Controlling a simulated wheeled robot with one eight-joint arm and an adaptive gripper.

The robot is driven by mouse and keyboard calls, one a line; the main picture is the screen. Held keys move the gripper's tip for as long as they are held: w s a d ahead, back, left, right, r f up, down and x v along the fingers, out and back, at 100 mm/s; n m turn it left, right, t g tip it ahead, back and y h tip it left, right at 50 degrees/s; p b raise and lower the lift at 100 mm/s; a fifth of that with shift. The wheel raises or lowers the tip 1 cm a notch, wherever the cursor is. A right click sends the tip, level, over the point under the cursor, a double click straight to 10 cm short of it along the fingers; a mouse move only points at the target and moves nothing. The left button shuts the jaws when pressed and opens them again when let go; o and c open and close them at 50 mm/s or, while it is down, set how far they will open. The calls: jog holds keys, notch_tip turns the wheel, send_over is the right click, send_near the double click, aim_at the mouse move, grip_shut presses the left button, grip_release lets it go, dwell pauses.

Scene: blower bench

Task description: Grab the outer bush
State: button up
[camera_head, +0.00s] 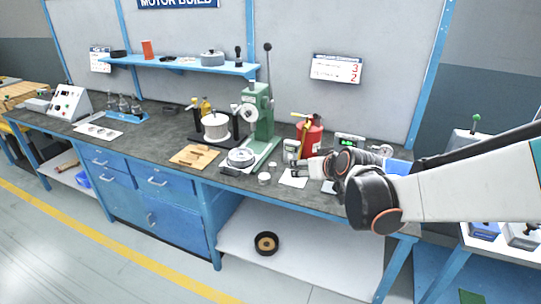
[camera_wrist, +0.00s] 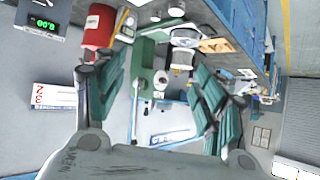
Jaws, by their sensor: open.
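Two small pale round pieces stand on the bench top in front of the green press. The nearer one (camera_head: 264,178) and the farther one (camera_head: 273,167) are both bush-like, and I cannot tell which is the outer bush. In the wrist view, small pale round pieces (camera_wrist: 176,8) show near the top edge, beyond the fingers. My gripper (camera_head: 298,169) is over the bench to the right of these pieces, apart from them. In the wrist view its green-padded fingers (camera_wrist: 156,85) are wide apart with nothing held between them.
The green arbor press (camera_head: 258,110) stands left of my gripper. A red extinguisher-like canister (camera_head: 310,135) and a green-lit display (camera_head: 349,142) stand close behind it. A white sheet (camera_head: 293,179) lies under it. A wooden board (camera_head: 195,156) lies farther left.

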jog(key=w+a+f+n+t+y, duration=0.1)
jog(key=w+a+f, duration=0.4)
jog(key=w+f, duration=0.35)
jog(key=t+y, duration=0.1)
jog(key=t, duration=0.1)
send_near(265, 177)
jog(key=w+a, duration=0.1)
jog(key=w+a+b, duration=0.1)
jog(key=shift+w+f+n, duration=0.2)
jog(key=shift+w+n, duration=0.1)
jog(key=shift+w, duration=0.05)
jog(key=x, duration=0.1)
jog(key=b+x, duration=0.2)
jog(key=x, duration=0.1)
jog(key=shift+d+f, duration=0.35)
jog(key=shift+w+a, duration=0.2)
jog(key=shift+w, duration=0.35)
jog(key=c, duration=1.3)
